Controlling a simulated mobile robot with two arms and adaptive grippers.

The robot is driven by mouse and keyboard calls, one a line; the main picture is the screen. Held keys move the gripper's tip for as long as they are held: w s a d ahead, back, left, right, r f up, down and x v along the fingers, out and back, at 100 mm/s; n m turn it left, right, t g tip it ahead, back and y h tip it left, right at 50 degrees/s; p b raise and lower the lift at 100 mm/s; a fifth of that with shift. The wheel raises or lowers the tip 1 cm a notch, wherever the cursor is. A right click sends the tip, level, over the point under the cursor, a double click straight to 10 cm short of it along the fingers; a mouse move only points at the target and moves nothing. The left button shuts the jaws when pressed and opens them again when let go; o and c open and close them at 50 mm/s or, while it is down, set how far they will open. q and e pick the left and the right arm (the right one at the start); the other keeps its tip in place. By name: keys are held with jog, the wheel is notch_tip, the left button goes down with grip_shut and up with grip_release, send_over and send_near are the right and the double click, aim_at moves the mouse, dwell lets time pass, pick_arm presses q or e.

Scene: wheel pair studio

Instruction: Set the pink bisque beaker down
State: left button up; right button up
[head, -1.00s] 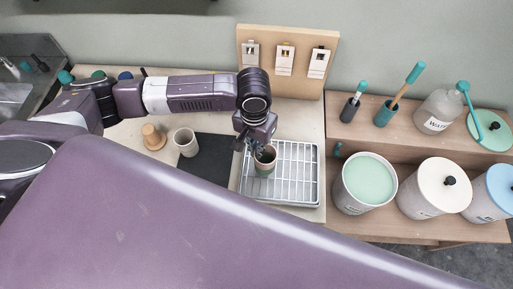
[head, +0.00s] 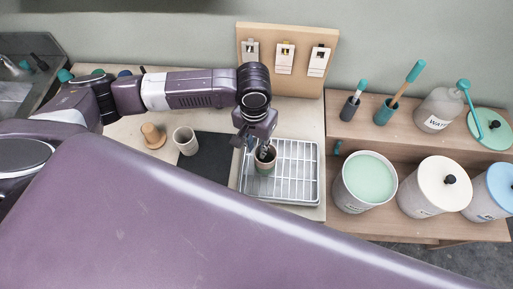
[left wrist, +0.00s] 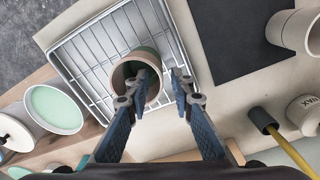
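The pink bisque beaker (head: 265,168), with a pinkish rim and a green band, stands upright at the left side of a white wire rack in a grey tray (head: 282,200). It also shows in the left wrist view (left wrist: 124,92), its mouth towards the camera. My left gripper (head: 262,146) is just above the beaker. In the left wrist view the left gripper's (left wrist: 163,77) fingers are spread; one tip overlaps the beaker's mouth and the other is outside its wall, with a gap. My right gripper is not in view.
A board with hanging tiles (head: 286,60) stands behind. A shelf at right holds buckets (head: 366,185) and a bottle (head: 437,112).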

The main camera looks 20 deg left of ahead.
pick_arm(q)
notch_tip(320, 180, up, 11)
jog(key=b, duration=0.1)
jog(key=shift+a+b, duration=0.15)
jog(key=shift+b, duration=0.15)
dwell(0.4)
